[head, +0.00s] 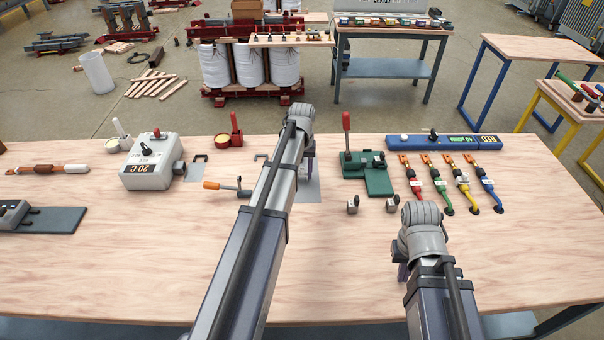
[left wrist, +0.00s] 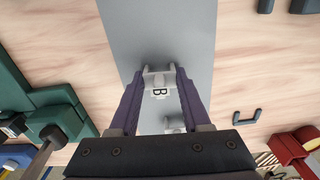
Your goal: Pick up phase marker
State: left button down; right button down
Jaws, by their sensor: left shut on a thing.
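My left gripper (head: 309,158) is over a grey plate (head: 308,190), largely hidden behind my own arm in the head view. In the left wrist view its purple fingers (left wrist: 160,75) are shut on a small pale phase marker (left wrist: 160,92) lettered "B". The grey plate (left wrist: 165,30) lies beneath it. Another small pale piece (left wrist: 175,124) shows between the fingers, nearer the palm. In the head view, two small grey markers (head: 352,204) (head: 392,203) stand on the table in front of the green fixture. My right gripper (head: 402,272) is low at the front right, its fingers mostly hidden.
A green fixture with a red-handled lever (head: 366,172) stands right of the plate. Several coloured cables (head: 440,187) and a blue bar (head: 455,142) lie further right. The table front is mostly clear.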

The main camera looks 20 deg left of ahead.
aim_at(302, 169)
pick_arm(q)
jog(key=shift+r, duration=0.1)
pick_arm(e)
jog(key=shift+r, duration=0.15)
